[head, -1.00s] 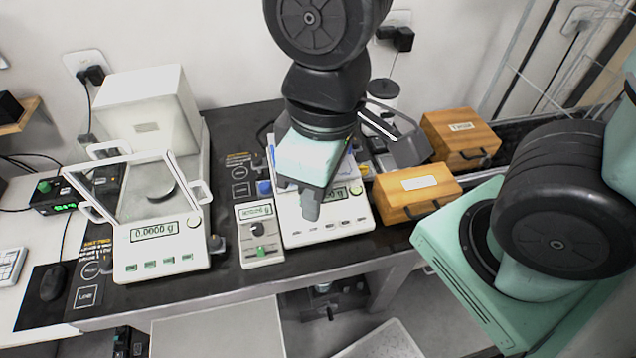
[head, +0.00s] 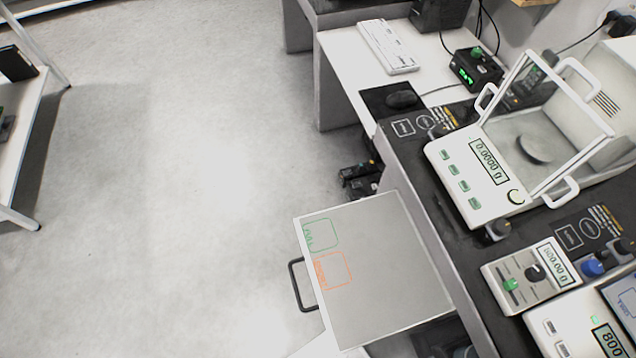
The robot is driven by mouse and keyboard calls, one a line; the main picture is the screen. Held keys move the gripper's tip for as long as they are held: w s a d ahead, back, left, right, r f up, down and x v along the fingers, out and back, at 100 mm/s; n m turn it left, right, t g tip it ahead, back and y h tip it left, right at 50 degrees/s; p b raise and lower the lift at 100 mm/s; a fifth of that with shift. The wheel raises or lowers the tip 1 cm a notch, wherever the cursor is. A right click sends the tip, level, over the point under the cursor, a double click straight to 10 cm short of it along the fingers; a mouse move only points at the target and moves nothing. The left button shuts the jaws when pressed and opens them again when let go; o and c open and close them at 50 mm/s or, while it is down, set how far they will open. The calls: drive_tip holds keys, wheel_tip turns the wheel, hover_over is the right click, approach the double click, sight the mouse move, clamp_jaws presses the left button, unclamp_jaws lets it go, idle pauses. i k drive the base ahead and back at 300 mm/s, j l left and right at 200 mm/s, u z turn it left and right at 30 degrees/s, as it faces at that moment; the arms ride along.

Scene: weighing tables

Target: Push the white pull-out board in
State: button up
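The white pull-out board (head: 385,270) sticks out from under the front edge of the dark weighing table (head: 425,205). It has a light grey top with a green and an orange outlined marking near its outer side. A black handle (head: 297,285) is on its outer edge. Nothing stands on the board. My gripper is outside the picture, so its state and its distance from the board are hidden.
An analytical balance (head: 490,165) with a glass shield and a small control box (head: 530,280) stand on the table. A white desk with a keyboard (head: 388,47) is behind. Black items (head: 360,178) lie under the table. The floor (head: 170,200) left of the board is clear.

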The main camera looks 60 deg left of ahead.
sight(374, 276)
drive_tip(key=k+l+u, duration=0.1)
drive_tip(key=u, duration=1.85)
drive_tip(key=k+j+z, duration=0.1)
drive_tip(key=k+j, duration=0.1)
